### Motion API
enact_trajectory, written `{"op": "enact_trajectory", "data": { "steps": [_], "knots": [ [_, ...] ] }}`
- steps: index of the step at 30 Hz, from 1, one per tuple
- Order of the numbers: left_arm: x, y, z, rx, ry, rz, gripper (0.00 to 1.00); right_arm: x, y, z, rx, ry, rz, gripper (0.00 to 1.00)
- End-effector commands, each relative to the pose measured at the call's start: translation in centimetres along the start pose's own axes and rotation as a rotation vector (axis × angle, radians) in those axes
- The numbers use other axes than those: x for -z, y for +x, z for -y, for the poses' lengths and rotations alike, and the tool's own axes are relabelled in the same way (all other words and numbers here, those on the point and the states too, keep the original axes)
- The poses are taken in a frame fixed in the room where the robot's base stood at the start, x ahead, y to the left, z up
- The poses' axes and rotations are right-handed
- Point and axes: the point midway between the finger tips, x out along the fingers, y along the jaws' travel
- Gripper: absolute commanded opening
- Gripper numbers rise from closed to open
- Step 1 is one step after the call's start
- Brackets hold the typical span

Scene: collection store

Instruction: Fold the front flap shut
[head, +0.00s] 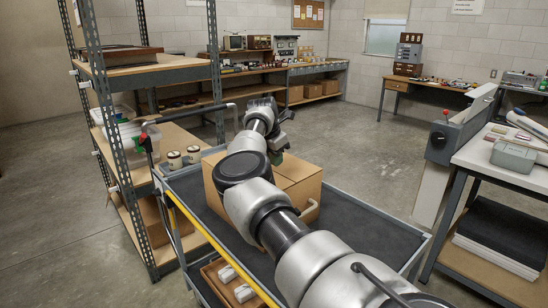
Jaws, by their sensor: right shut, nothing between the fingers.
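A brown cardboard box (298,181) stands on the dark top of a blue-framed cart (365,232). Its right part shows, with a seam across the top; my right arm hides much of its middle and near side. How its front flap lies cannot be made out. A small tan loop-like piece (311,212) shows at its near right side. My right gripper (277,155) points down at the far edge of the box top, partly hidden behind my arm. It is shut and empty; whether it touches the cardboard cannot be told. My left gripper is not in view.
Two white jars (183,159) stand near the cart's far left end. A metal shelf rack (147,67) stands close on the left. A workbench (520,165) with a grey case is on the right. The cart top right of the box is bare.

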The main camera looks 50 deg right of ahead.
Motion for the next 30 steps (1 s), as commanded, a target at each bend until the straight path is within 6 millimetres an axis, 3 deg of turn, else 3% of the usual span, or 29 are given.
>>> {"op": "enact_trajectory", "data": {
  "steps": [21,30],
  "knots": [
    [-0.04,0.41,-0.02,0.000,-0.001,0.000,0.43,0.06,0.79,0.00,0.001,0.000,0.000,0.00],
    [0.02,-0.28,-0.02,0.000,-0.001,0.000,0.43,-0.24,-0.17,-0.01,0.000,0.000,0.000,0.00]
  ]
}}
